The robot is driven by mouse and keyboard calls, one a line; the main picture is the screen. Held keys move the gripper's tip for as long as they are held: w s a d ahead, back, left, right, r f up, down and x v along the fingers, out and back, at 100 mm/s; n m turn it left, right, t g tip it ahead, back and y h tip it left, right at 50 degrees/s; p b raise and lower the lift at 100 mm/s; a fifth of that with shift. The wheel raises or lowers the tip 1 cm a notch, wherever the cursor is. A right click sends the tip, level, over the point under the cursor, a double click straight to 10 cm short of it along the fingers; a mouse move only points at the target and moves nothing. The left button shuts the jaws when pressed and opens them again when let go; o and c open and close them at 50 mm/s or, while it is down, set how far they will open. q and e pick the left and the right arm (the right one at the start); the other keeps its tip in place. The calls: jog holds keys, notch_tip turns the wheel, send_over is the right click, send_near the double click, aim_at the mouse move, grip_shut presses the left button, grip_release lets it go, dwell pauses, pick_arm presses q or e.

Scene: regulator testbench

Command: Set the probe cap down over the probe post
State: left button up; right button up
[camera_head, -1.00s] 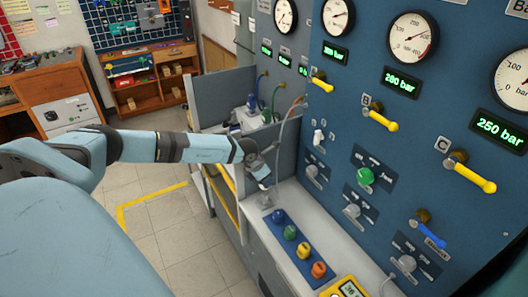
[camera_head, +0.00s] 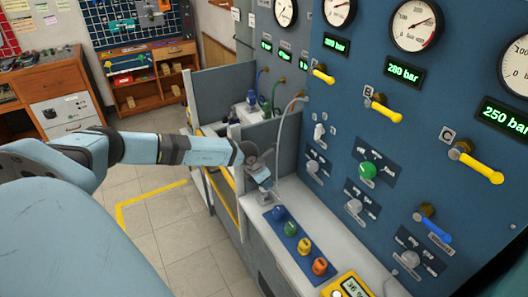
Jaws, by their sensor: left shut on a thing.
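My left gripper (camera_head: 261,177) comes in from the left and is small in view, just above the far end of the light bench top. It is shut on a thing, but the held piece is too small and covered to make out. I cannot pick out the probe cap or the probe post for certain; the area under the gripper is partly hidden. My right gripper is not in view.
A blue strip (camera_head: 268,215) on the bench holds a blue, a green, a yellow and an orange knob-like piece. A yellow meter (camera_head: 346,286) lies nearer. The blue gauge panel (camera_head: 345,135) with protruding yellow handles rises on the right. A grey partition (camera_head: 222,92) stands behind.

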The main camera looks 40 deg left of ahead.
pick_arm(q)
jog(key=shift+f+b, duration=0.35)
jog(key=shift+f, duration=0.05)
dwell(0.5)
jog(key=shift+f+b, duration=1.15)
jog(key=shift+f, duration=0.35)
dwell(0.4)
jog(key=o, duration=1.1)
jog(key=b+v, duration=0.1)
jog(key=v, duration=1.2)
jog(key=shift+s+r, duration=0.15)
jog(key=shift+r, duration=0.15)
jog(key=shift+a, duration=0.1)
